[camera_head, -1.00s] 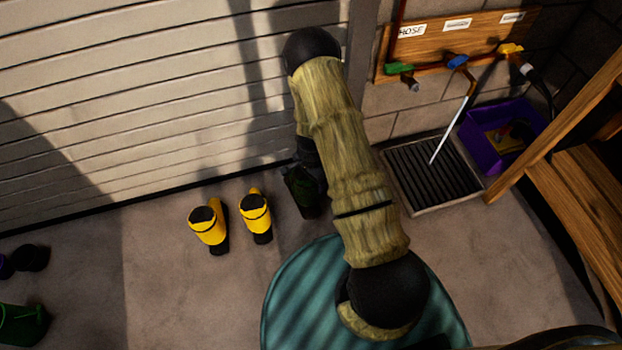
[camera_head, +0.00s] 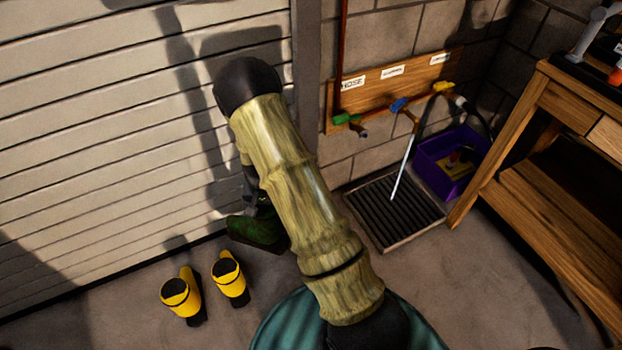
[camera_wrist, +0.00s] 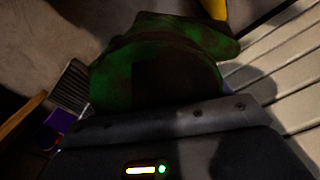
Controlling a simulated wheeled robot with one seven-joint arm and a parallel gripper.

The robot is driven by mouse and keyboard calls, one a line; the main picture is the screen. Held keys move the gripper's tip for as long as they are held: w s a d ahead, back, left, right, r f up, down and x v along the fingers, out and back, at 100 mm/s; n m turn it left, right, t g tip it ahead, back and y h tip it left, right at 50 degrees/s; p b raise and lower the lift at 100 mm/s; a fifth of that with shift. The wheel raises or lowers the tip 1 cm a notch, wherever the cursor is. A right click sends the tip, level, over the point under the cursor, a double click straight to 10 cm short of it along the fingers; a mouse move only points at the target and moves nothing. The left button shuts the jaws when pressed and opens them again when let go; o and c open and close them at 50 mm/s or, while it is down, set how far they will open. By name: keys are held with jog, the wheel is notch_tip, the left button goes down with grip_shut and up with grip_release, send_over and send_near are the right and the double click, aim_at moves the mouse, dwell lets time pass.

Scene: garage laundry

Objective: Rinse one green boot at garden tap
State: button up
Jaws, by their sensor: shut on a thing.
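A dark green boot with brownish patches (camera_head: 258,229) hangs from my gripper (camera_head: 258,193) in the head view, beside the shutter door. In the wrist view the boot (camera_wrist: 160,60) fills the upper middle, just past the gripper body. My gripper is shut on it; the fingertips are mostly hidden behind my arm. The garden taps are on a wooden board (camera_head: 392,90) on the block wall: a green-handled tap (camera_head: 345,118), a blue-handled one (camera_head: 399,105) and a yellow-handled one (camera_head: 442,87). A pale stream or rod (camera_head: 403,165) runs from the blue-handled tap to the drain grate (camera_head: 396,212).
Two yellow boots (camera_head: 181,297) stand on the floor before the shutter. A purple crate (camera_head: 447,163) sits right of the grate, close to a wooden bench (camera_head: 550,190). The concrete floor right of the grate's front is clear.

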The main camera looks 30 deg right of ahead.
notch_tip(320, 180, up, 11)
jog(key=n+p, duration=0.2)
jog(key=n, duration=0.3)
jog(key=shift+d+f+n, duration=0.1)
jog(key=shift+f+n, duration=0.05)
jog(key=shift+n, duration=0.15)
